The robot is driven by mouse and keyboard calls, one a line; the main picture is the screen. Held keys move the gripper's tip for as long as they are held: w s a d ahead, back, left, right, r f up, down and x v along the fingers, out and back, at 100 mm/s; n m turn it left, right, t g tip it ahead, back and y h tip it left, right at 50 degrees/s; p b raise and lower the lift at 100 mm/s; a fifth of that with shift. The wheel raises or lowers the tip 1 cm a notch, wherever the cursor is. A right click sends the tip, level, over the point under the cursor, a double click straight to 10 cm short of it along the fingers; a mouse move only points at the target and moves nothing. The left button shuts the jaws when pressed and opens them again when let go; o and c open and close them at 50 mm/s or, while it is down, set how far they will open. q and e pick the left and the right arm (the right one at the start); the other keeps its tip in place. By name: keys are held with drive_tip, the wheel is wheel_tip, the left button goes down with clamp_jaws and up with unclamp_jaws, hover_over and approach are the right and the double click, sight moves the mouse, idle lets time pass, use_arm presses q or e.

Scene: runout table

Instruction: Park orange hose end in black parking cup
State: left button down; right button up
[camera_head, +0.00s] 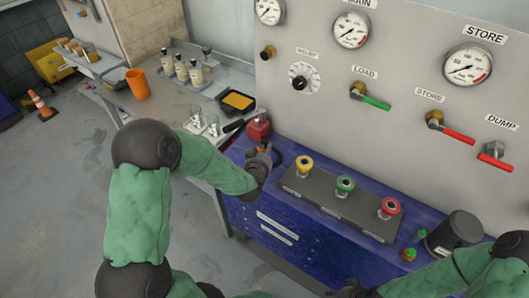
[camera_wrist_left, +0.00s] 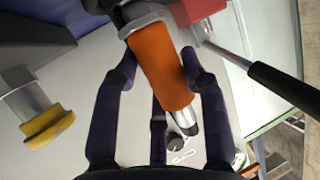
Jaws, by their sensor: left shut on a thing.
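My left gripper (camera_head: 266,156) is shut on the orange hose end (camera_wrist_left: 162,65), near the back left corner of the blue bench. In the left wrist view the dark fingers of the left gripper (camera_wrist_left: 160,95) close around its orange sleeve, and a bare metal tip sticks out beyond. In the head view the hose end is mostly hidden by the gripper. A dark cup-like cylinder (camera_head: 455,232), perhaps the black parking cup, stands at the bench's right end, well apart from the hose end. My right gripper (camera_head: 352,290) barely shows at the bottom edge; its fingers cannot be made out.
A red block (camera_head: 258,129) stands just behind the left gripper. A panel with yellow, green and red buttons (camera_head: 345,184) lies between the gripper and the dark cylinder. Glass jars (camera_head: 212,126) and a tray (camera_head: 236,102) are at the back left. The gauge wall (camera_head: 330,80) rises behind.

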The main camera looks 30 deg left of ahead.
use_arm(q)
drive_tip(key=shift+f+b, duration=0.45)
drive_tip(key=shift+f, duration=0.1)
drive_tip(key=c, duration=0.6)
unclamp_jaws()
drive_tip(key=shift+s, duration=0.1)
drive_tip(key=v, duration=1.2)
drive_tip(key=shift+r, duration=0.1)
